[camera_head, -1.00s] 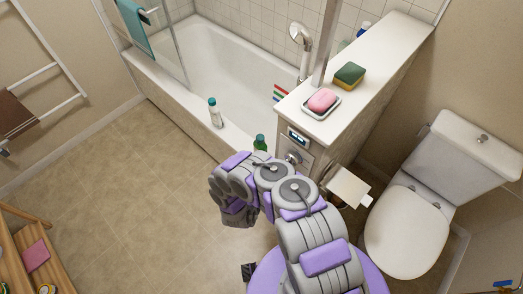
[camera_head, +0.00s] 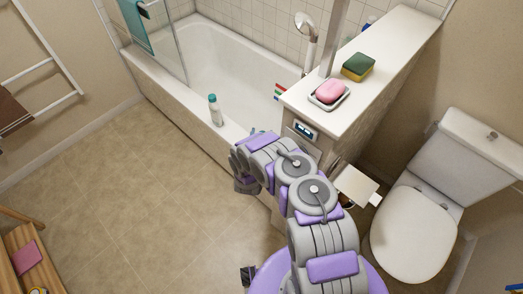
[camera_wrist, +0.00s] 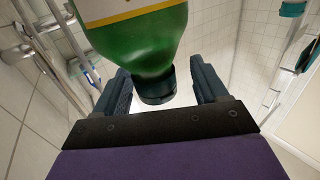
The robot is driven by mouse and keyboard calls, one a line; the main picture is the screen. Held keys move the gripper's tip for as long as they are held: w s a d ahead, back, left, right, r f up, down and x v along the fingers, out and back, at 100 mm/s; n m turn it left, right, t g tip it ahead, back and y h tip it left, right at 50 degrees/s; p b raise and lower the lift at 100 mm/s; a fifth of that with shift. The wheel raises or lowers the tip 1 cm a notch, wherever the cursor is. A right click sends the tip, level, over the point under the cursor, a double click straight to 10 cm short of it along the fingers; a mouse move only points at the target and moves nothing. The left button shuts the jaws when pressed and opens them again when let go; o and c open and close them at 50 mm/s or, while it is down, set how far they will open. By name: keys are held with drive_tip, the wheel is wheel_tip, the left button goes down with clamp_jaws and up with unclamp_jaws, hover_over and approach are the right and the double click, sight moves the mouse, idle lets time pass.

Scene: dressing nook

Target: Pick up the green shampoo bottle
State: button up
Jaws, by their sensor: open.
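The green shampoo bottle (camera_wrist: 140,40) fills the top middle of the wrist view, with a pale label edged in yellow and a dark cap (camera_wrist: 156,88) pointing down in the picture. My gripper (camera_wrist: 160,82) is open, with one dark finger on each side of the cap and shoulder. A gap shows on the right side; I cannot tell whether the left finger touches. In the head view my arm hides the green bottle at the tub's near end.
A white bottle (camera_head: 215,110) stands on the rim of the bathtub (camera_head: 165,85). A ledge (camera_head: 385,60) beside the tub holds a pink soap (camera_head: 330,91) in a dish and a sponge (camera_head: 358,66). A toilet (camera_head: 418,232) stands at right.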

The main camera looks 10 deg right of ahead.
drive_tip(key=shift+w+d+f, duration=0.1)
drive_tip(key=shift+w+d, duration=0.15)
drive_tip(key=shift+w, duration=0.3)
drive_tip(key=shift+w+d, duration=0.2)
drive_tip(key=shift+d, duration=0.15)
drive_tip(key=shift+a, duration=0.2)
drive_tip(key=c, duration=0.9)
drive_tip(key=shift+d, duration=0.1)
clamp_jaws()
